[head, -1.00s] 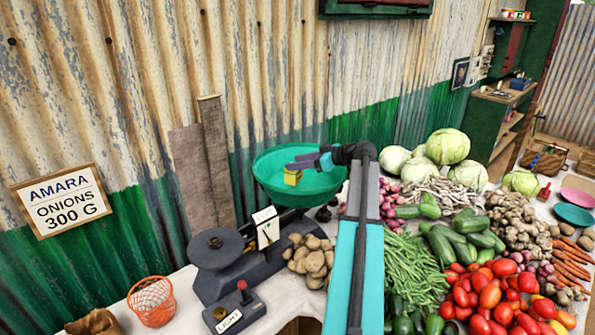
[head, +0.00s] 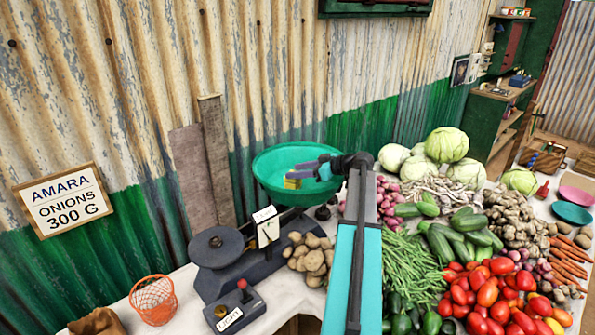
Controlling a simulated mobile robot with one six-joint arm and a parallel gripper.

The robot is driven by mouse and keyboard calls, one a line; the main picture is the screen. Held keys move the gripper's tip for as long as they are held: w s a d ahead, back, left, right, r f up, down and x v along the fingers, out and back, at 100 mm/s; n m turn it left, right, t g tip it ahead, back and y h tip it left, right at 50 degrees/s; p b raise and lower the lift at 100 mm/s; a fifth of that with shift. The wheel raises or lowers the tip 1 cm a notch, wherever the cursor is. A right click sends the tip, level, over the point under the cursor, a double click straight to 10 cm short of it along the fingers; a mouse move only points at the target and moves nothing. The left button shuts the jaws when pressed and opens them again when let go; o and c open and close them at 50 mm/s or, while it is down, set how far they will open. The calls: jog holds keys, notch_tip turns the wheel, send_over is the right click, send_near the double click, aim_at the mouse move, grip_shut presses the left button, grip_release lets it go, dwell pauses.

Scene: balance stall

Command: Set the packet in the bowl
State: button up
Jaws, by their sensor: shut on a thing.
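The green bowl (head: 272,194) sits on the far side of the dark balance scale (head: 245,260), by the corrugated wall. My gripper (head: 298,172) reaches in from the right over the bowl's right part. Its jaws are shut on a small yellow packet (head: 291,183), of which only the part below the fingers shows. The packet is within the bowl's outline, below the far rim. I cannot tell whether it touches the bowl's inside.
Potatoes (head: 309,261) lie right of the scale. A small box with a red knob (head: 242,284) and an orange wire basket (head: 153,300) stand in front. Vegetables such as tomatoes (head: 495,298) and green beans (head: 410,262) crowd the table's right side.

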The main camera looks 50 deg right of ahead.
jog(key=o, duration=1.1)
jog(key=shift+o, duration=0.2)
jog(key=b+v, duration=0.4)
jog(key=v, duration=0.8)
